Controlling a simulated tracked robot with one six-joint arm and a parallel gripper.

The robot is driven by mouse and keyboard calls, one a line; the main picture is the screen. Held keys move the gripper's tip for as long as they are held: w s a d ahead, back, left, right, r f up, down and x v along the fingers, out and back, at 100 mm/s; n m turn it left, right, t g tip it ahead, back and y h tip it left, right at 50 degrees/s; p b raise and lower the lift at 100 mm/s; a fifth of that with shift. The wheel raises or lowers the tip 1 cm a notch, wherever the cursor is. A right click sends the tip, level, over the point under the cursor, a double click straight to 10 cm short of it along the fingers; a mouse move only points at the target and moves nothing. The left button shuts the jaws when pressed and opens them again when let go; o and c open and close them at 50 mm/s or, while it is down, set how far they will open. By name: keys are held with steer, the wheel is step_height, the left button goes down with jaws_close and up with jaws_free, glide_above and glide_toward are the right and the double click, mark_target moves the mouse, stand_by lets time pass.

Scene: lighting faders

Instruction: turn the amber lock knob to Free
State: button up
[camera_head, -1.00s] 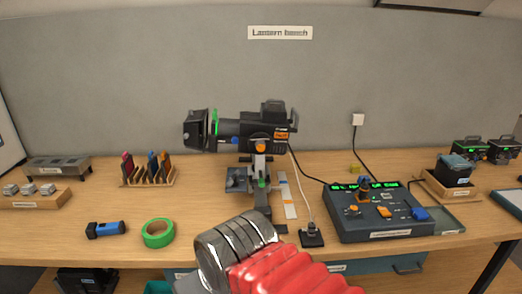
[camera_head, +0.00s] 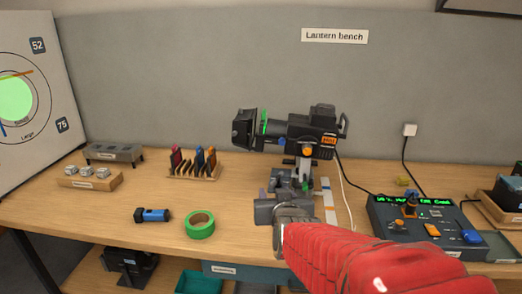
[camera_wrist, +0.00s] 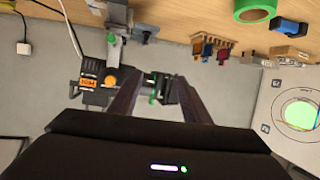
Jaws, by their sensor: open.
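The lantern (camera_head: 290,130) is a black spotlight on a grey stand on the bench. An amber round knob (camera_head: 307,151) sits on its side, where the yoke meets the body. In the wrist view, which is upside down, the amber knob (camera_wrist: 111,81) shows left of the fingers, beside an orange HOT label. My gripper (camera_wrist: 157,76) is open, with the lantern's green-ringed front part showing between and beyond its fingers. In the head view my gripper (camera_head: 277,211) is in front of and below the lantern, apart from the knob. Any Free marking is unreadable.
A console (camera_head: 420,225) with a green display stands at right. Green tape (camera_head: 200,225) and a blue torch (camera_head: 152,215) lie at left front. A rack of coloured pieces (camera_head: 194,166) stands behind them. A white cable runs down right of the stand.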

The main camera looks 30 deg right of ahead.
steer(key=d+r+m+t+h, duration=0.1)
steer(key=d+h, duration=0.4)
steer(key=d, duration=0.6)
steer(key=shift+s+r+m+t, duration=0.2)
steer(key=shift+r+m+t, duration=0.2)
steer(key=shift+r+m, duration=0.3)
